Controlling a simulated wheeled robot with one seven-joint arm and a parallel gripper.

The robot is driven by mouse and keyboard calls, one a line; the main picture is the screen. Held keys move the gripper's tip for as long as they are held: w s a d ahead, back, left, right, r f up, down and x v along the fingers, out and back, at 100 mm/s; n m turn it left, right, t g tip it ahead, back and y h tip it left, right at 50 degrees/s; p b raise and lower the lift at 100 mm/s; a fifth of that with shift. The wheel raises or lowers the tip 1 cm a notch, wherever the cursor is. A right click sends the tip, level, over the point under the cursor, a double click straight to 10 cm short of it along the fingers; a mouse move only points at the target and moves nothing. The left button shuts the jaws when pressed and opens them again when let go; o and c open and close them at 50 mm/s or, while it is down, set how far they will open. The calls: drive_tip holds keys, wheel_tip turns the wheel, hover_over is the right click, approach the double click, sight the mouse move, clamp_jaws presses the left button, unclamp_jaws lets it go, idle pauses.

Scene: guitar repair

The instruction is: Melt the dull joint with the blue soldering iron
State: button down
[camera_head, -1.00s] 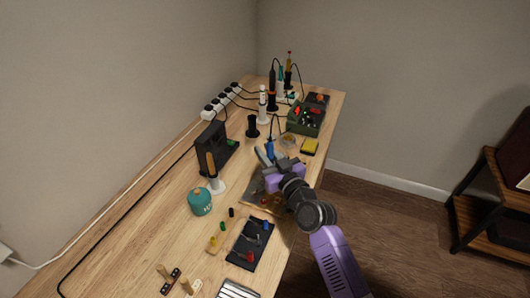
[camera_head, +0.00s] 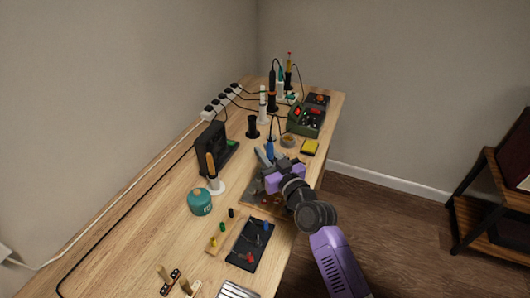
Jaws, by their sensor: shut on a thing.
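The blue soldering iron (camera_head: 270,149) stands out from my gripper (camera_head: 268,163), blue handle upward, with a dark cord running up from it. My gripper is shut on it, over the right side of the bench. Under the gripper is a grey work plate (camera_head: 250,191), mostly covered by my gripper and arm. Small reddish parts (camera_head: 265,200) show at its near edge. The iron's tip and the dull joint are hidden or too small to make out, so I cannot tell whether they touch.
The wooden bench (camera_head: 160,205) holds a teal pot (camera_head: 200,201), an orange-handled tool in a white stand (camera_head: 213,175), a black tool mat (camera_head: 250,245), a green box (camera_head: 305,118), a yellow sponge (camera_head: 310,147) and a power strip (camera_head: 222,102). Bare wood lies at the left.

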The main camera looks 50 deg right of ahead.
drive_tip(key=shift+f+b, duration=0.7)
drive_tip(key=shift+b, duration=0.15)
idle(0.7)
drive_tip(key=shift+b, duration=0.9)
idle(3.5)
drive_tip(key=shift+r, duration=0.15)
wheel_tip(320, 180, up, 7)
drive_tip(key=p, duration=0.5)
drive_tip(key=shift+p, duration=0.35)
drive_tip(key=shift+d, duration=0.1)
